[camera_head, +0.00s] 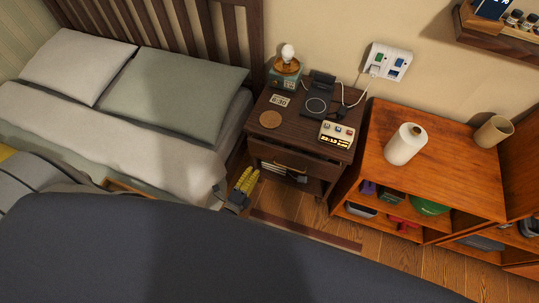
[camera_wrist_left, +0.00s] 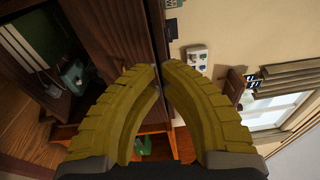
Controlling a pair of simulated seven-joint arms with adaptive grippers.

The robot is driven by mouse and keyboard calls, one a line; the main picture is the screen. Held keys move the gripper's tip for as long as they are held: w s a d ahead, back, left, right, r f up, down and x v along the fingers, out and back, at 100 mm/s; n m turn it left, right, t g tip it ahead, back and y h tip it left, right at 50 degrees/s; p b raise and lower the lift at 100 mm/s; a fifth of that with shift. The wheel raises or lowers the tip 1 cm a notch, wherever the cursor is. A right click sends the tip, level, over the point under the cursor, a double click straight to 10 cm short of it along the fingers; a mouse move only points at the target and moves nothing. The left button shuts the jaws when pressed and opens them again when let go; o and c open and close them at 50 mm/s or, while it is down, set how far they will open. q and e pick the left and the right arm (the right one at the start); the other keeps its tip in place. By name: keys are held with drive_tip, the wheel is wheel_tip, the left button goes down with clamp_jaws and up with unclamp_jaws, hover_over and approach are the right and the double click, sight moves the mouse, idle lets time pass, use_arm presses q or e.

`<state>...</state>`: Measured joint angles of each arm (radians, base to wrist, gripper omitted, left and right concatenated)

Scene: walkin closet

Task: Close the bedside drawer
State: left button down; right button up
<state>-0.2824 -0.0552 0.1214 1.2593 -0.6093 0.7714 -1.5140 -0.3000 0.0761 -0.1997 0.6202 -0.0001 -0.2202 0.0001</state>
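The dark wooden bedside table (camera_head: 313,143) stands between the bed and an orange-brown shelf unit. Its drawer front (camera_head: 287,157) with a brass handle is below the top; I cannot tell exactly how far the drawer stands out. My left gripper (camera_head: 246,178), with ribbed yellow fingers, is in front of the table's left side, lower than the drawer and apart from it. In the left wrist view its fingertips (camera_wrist_left: 160,68) are drawn together with nothing between them. The table's dark wood (camera_wrist_left: 118,35) is beyond them at the upper left. My right gripper is not in view.
The bed (camera_head: 180,150) is close on the left, the shelf unit (camera_head: 445,160) on the right. Wooden floor (camera_head: 300,204) is open in front.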

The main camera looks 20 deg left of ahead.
use_arm(q)
drive_tip(key=w+d+r+m+g+h, duration=0.2)
drive_tip(key=d+m+h, duration=0.1)
drive_tip(key=d+m, duration=0.3)
drive_tip(key=m+g+y, duration=0.4)
drive_tip(key=m+y, duration=0.1)
drive_tip(key=m, duration=0.5)
approach(280, 155)
drive_tip(key=x, duration=0.5)
drive_tip(key=shift+s+f, duration=0.2)
drive_tip(key=shift+f, duration=0.1)
drive_tip(key=shift+w, duration=1)
